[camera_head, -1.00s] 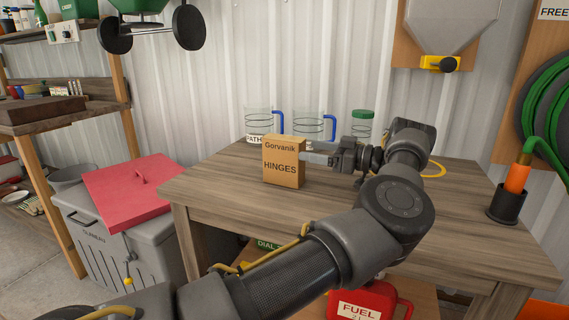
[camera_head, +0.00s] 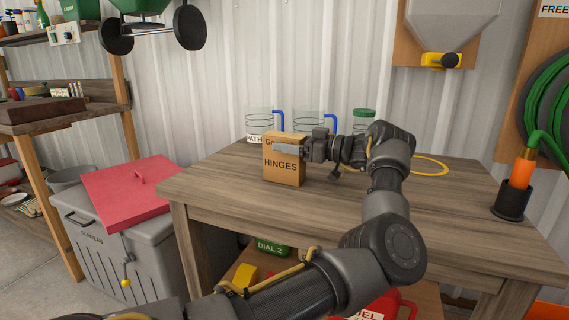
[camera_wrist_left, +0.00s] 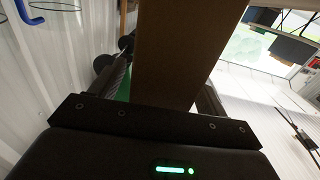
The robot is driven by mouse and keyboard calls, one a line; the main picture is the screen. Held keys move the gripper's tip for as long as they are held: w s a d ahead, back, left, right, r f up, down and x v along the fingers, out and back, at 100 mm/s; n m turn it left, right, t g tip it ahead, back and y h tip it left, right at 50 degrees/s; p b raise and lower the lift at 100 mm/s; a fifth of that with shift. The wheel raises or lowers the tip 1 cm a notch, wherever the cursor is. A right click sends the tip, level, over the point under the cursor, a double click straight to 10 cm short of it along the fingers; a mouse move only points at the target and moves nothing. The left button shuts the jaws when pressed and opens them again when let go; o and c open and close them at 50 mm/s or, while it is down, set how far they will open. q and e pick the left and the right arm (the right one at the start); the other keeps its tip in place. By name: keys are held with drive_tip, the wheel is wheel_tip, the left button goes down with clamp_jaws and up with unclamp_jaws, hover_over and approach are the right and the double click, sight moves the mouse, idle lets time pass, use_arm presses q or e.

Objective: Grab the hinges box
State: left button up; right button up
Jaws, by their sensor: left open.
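The hinges box (camera_head: 283,174) is a tan box with dark lettering, standing upright on the wooden table (camera_head: 420,206) near its left part. My left gripper (camera_head: 290,150) comes from the right at the box's upper part, and one finger crosses in front of its front face. In the left wrist view the box (camera_wrist_left: 172,50) is a brown shape between the two fingers (camera_wrist_left: 160,85). The gripper is open around it; whether a finger touches the box I cannot tell. The far finger is hidden behind the box in the head view. My right gripper is not in view.
Clear measuring jugs with blue handles (camera_head: 310,120) and a green-lidded jar (camera_head: 363,122) stand close behind the box. A black holder with an orange tool (camera_head: 512,200) is at the table's right. A grey bin with a red lid (camera_head: 130,190) stands left. The table front is clear.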

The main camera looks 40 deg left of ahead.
use_arm(q)
drive_tip(key=shift+s+a, duration=0.15)
drive_tip(key=shift+a, duration=0.35)
drive_tip(key=c, duration=1)
drive_tip(key=shift+r, duration=0.15)
